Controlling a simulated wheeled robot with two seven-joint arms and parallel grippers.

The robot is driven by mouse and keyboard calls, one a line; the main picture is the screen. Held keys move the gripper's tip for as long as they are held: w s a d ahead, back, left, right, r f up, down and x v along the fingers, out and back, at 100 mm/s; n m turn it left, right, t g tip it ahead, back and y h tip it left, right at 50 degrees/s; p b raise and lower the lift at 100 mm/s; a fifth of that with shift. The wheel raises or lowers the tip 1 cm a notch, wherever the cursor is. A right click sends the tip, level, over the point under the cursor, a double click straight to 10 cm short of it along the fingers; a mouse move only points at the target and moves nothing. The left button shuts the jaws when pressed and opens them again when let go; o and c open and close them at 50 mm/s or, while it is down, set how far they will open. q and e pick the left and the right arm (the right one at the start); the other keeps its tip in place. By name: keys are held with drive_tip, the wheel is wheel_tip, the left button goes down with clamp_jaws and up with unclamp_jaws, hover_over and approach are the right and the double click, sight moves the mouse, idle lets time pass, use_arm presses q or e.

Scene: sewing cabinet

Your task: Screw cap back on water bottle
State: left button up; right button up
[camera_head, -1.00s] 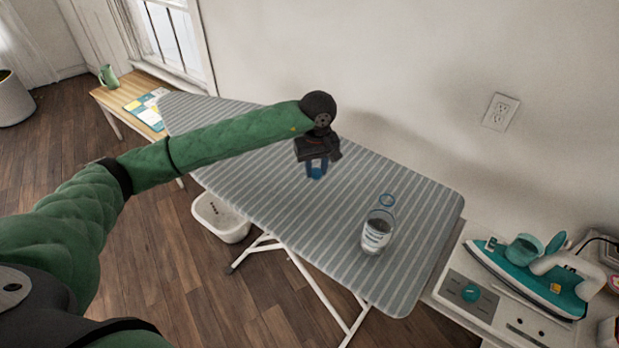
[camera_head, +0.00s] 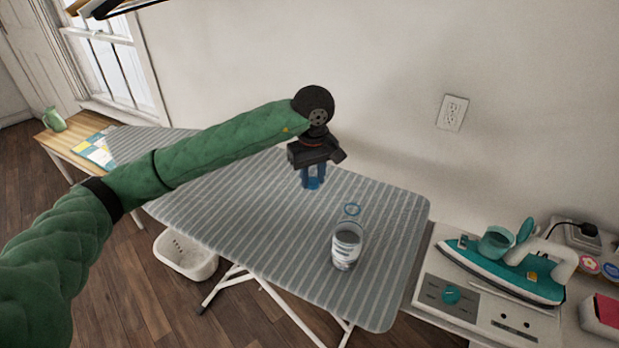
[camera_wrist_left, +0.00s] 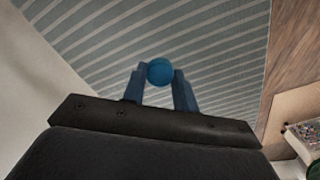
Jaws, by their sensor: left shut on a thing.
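My left gripper (camera_head: 312,182) is shut on a small round blue cap (camera_wrist_left: 160,72), held between its two blue fingers above the ironing board. In the head view the cap is mostly hidden by the fingers. The gripper and the bottle are apart. My right gripper is not in view.
A white basket (camera_head: 185,256) is on the floor under the board. A wooden table (camera_head: 70,145) stands at left. The wall is close behind the board.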

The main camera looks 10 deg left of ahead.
use_arm(q)
drive_tip(key=s+a+f+m, duration=0.1)
drive_tip(key=a+f+m, duration=0.1)
drive_tip(key=a, duration=0.4)
drive_tip(key=s+a+f+m, duration=0.2)
drive_tip(key=a+m, duration=0.2)
drive_tip(key=a, duration=0.2)
drive_tip(key=shift+s+a+m, duration=0.2)
drive_tip(key=shift+a+m, duration=0.1)
